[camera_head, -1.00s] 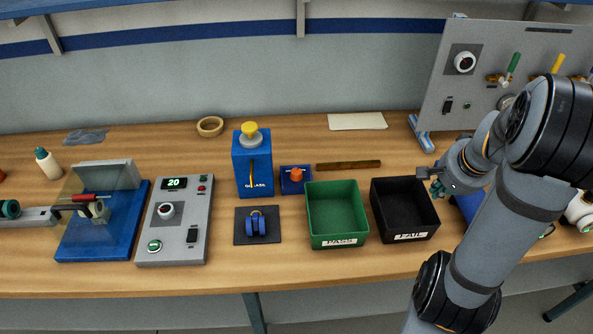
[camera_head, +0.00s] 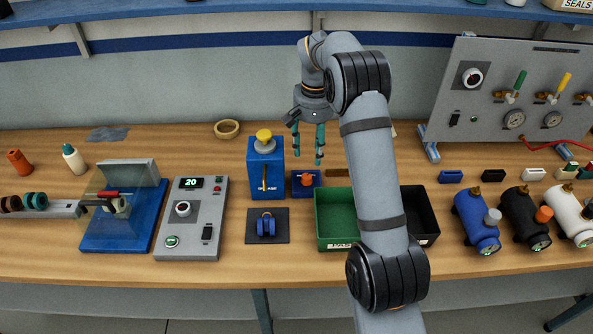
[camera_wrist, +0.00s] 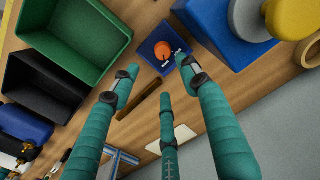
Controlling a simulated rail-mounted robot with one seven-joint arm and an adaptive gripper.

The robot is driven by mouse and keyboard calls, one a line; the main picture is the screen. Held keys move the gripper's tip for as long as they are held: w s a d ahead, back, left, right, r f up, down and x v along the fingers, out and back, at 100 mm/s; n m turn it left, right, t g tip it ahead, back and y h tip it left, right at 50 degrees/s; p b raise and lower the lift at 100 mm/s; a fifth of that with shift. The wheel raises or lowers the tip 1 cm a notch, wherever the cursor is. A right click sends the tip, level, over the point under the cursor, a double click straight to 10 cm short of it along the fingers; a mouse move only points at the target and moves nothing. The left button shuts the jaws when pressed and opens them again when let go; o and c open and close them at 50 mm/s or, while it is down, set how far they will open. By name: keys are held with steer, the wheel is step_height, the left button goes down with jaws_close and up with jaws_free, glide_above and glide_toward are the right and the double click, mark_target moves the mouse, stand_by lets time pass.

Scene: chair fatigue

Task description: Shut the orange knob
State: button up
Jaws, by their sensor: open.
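A small orange knob (camera_head: 307,179) sits on a low blue block (camera_head: 297,191) beside the blue box with the yellow top. In the wrist view the orange knob (camera_wrist: 163,50) lies just beyond the fingertips, with a small white mark beside it. My gripper (camera_head: 308,158) hangs fingers down above and slightly behind the block.
A blue box (camera_head: 273,177) with a yellow cap stands close left of the block. A green bin (camera_head: 334,214) and a black bin (camera_head: 424,212) are at right, partly behind my arm. A brown bar (camera_wrist: 138,101) lies near the block. A valve panel (camera_head: 460,95) stands at back right.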

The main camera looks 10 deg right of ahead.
mark_target(307, 176)
steer(key=f, duration=0.3)
steer(key=f+p, duration=0.1)
steer(key=f, duration=0.3)
steer(key=a+f, duration=0.1)
steer(key=f, duration=0.2)
steer(key=shift+w+f+p, duration=0.15)
steer(key=shift+f+p, duration=0.05)
steer(key=shift+p, duration=0.2)
steer(key=shift+c, duration=0.4)
jaws_close()
